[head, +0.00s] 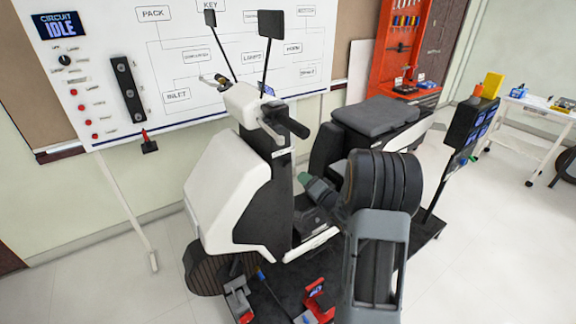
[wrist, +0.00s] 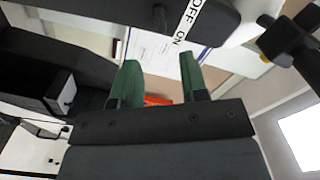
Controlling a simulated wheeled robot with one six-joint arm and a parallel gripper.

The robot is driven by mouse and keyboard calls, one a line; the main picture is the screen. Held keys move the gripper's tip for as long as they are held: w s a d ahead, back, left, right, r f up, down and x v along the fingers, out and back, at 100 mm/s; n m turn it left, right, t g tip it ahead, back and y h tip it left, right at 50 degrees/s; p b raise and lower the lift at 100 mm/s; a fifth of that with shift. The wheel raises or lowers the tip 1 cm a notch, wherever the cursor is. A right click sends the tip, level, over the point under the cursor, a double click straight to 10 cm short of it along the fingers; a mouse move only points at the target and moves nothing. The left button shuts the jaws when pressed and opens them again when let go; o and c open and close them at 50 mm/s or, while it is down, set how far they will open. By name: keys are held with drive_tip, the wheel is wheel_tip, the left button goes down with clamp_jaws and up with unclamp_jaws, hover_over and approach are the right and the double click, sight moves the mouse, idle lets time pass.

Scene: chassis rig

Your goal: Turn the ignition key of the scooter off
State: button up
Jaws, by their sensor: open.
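The scooter (head: 225,185), white with dark parts, stands in the middle of the head view. My gripper (head: 303,178) is beside its dark inner leg panel, below the handlebar. In the wrist view my gripper (wrist: 158,62) has its two green fingers apart, with nothing between them. Beyond the fingertips, at the top, a white OFF/ON label (wrist: 186,22) sits on a dark panel. A small dark piece (wrist: 160,18) next to the label looks like the ignition key. I cannot tell which mark it points to. The key cannot be made out in the head view.
The handlebar (head: 285,122) overhangs the gripper, and the seat (head: 375,116) is behind my arm. A dark screen on a post (head: 470,125) stands at the right. A whiteboard (head: 185,65) with a display reading CIRCUIT IDLE (head: 60,26) is behind. The floor at left is clear.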

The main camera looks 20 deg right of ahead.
sight(288, 165)
drive_tip(key=w, duration=0.3)
drive_tip(key=w+a+p, duration=0.1)
drive_tip(key=w, duration=0.3)
drive_tip(key=w+a+p, duration=0.1)
drive_tip(key=w, duration=0.2)
drive_tip(key=shift+w+a, duration=0.1)
drive_tip(key=shift+w, duration=0.3)
